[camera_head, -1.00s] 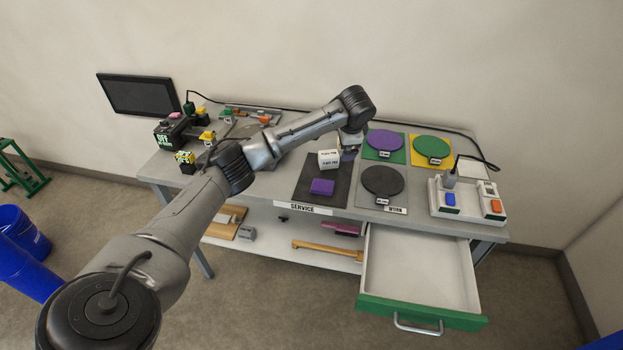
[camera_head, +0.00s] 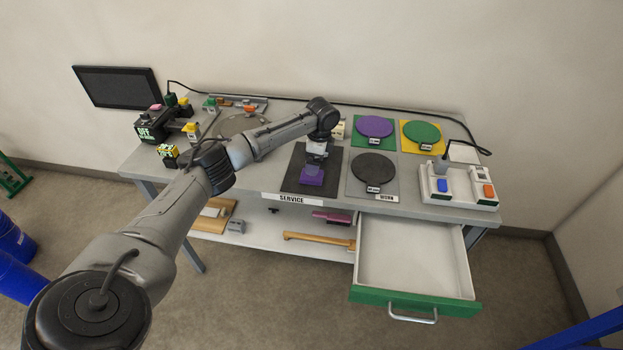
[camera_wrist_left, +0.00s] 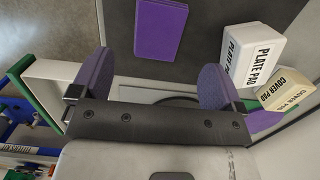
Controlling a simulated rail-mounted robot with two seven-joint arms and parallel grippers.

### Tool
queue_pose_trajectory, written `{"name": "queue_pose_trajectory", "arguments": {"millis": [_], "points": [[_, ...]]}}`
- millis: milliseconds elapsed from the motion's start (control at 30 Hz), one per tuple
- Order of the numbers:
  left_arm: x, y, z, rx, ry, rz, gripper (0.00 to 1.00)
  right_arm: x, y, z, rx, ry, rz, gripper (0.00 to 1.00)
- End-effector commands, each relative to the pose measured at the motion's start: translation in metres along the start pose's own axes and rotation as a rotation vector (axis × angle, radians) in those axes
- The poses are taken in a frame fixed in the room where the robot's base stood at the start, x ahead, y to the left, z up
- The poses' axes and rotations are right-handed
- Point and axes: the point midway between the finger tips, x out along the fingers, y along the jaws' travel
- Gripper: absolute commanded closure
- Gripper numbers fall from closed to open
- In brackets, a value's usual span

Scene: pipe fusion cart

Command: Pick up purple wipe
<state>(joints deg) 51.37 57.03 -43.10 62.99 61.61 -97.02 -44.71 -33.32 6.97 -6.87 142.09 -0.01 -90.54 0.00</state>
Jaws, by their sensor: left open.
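The purple wipe (camera_head: 312,179) lies flat on the dark service mat (camera_head: 331,182) near the front of the bench. It also shows in the left wrist view (camera_wrist_left: 160,28), at the top centre. My left gripper (camera_head: 316,160) is just behind and above the wipe in the head view. In the wrist view my left gripper (camera_wrist_left: 155,78) is open and empty, with its two purple finger pads apart. The wipe lies beyond the fingertips there, roughly in line with the gap. My right gripper is not in view.
White plate pad (camera_wrist_left: 250,54) and cover pad (camera_wrist_left: 286,89) blocks stand beside the right finger in the wrist view. A black disc (camera_head: 374,167) lies right of the mat. The drawer (camera_head: 415,262) hangs open below. A switch box (camera_head: 458,190) stands at right.

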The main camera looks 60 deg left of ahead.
Motion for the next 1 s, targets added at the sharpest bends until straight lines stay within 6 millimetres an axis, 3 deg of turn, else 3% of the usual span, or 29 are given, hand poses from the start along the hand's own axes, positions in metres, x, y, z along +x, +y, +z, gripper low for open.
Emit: {"name": "queue_pose_trajectory", "arguments": {"millis": [367, 733, 1000], "points": [[0.018, 0.001, 0.000, 0.000, 0.000, 0.000, 0.06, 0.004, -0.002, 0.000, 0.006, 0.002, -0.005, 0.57], [0.061, 0.004, 0.000, -0.002, 0.000, -0.001, 0.06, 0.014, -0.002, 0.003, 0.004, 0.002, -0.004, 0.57], [0.063, 0.004, 0.000, -0.001, 0.000, -0.001, 0.07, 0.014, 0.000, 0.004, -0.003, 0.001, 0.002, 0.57]]}}
